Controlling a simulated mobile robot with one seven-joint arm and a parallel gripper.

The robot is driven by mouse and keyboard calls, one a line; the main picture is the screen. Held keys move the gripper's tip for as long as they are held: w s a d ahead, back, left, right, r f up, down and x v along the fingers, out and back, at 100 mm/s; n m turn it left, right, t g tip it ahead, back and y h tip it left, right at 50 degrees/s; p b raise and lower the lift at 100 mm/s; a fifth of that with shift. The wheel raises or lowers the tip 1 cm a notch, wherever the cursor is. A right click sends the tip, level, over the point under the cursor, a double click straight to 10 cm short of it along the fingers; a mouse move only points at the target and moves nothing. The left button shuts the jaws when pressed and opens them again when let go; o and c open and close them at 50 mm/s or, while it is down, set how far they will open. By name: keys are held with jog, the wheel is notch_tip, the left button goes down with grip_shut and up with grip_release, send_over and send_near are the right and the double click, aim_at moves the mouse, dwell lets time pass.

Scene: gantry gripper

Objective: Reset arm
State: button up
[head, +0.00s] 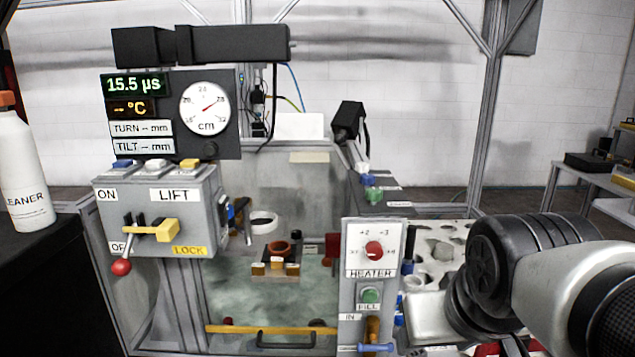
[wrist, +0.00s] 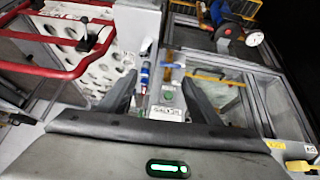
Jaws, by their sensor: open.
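My gripper (wrist: 160,82) shows in the wrist view with its two dark fingers spread apart and nothing between them. Between and beyond the fingers is the grey heater box (wrist: 172,100). In the head view my arm (head: 560,290) reaches in from the right edge, low, over the right side of the rig and just right of the heater box (head: 358,295). Its fingertips cannot be made out there.
A water tank with a yellow front bar (head: 270,329) stands left of the heater box. A lift box (head: 165,210) with a red-knobbed lever is further left, beside a white cleaner bottle (head: 22,175). In the wrist view, a red rail frame (wrist: 60,72) and a perforated panel lie left.

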jog(key=s+a+r+p, duration=0.3)
jog(key=s, duration=0.1)
notch_tip(320, 180, up, 20)
jog(key=p, duration=2)
jog(key=shift+w+d+f+g+y, duration=0.2)
jog(key=shift+w+d+g+y, duration=0.1)
jog(key=shift+w, duration=0.1)
